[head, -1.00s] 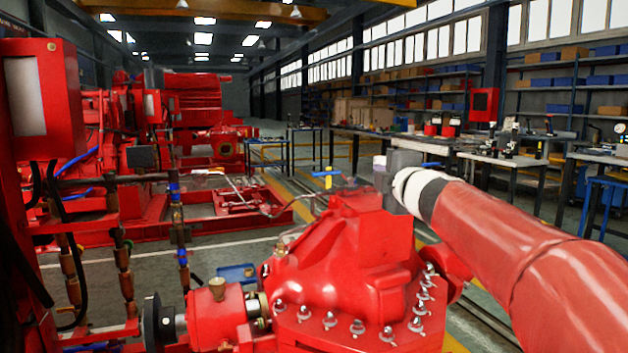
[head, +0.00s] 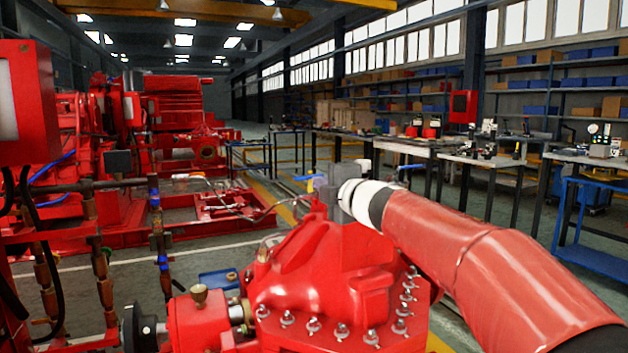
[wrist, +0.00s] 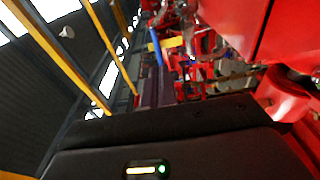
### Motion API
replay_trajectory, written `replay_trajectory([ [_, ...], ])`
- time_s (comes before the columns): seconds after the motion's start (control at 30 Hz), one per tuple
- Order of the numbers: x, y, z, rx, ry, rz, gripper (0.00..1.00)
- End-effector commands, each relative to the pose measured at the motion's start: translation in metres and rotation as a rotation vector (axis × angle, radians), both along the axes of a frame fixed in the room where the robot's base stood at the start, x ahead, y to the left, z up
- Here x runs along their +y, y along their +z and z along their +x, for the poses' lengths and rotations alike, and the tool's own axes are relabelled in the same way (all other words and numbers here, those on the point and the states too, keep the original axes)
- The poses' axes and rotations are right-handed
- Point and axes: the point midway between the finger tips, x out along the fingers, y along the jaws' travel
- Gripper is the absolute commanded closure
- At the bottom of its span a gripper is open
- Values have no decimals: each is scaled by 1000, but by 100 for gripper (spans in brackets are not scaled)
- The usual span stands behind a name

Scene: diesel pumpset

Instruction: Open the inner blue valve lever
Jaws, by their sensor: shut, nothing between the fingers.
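Two blue valve levers show on the vertical pipes at the left in the head view, an upper one (head: 154,197) and a lower one (head: 163,262). A small blue piece (head: 313,183) with a yellow one beside it stands behind the red housing. I cannot tell which is the inner lever. My gripper (head: 338,196) is grey, above the red housing and right of the blue levers. Its dark body (wrist: 160,150) fills the bottom of the wrist view. It holds nothing; its fingertips are unclear.
The bolted red pump housing (head: 330,270) stands directly below and in front of my arm. A red panel box (head: 30,105), dark pipes and hoses crowd the left side. Workbenches (head: 430,148) line the right. Open floor (head: 195,240) lies between the pumpsets.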

Motion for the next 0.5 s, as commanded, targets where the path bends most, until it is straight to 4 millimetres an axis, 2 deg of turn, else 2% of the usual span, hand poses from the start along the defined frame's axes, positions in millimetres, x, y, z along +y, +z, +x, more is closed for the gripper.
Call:
replay_trajectory([
  [0.03,5,0,8,0,2,1,100],
  [0.2,13,1,24,0,1,-1,100],
  [0.5,17,0,29,-1,-1,-2,100],
])
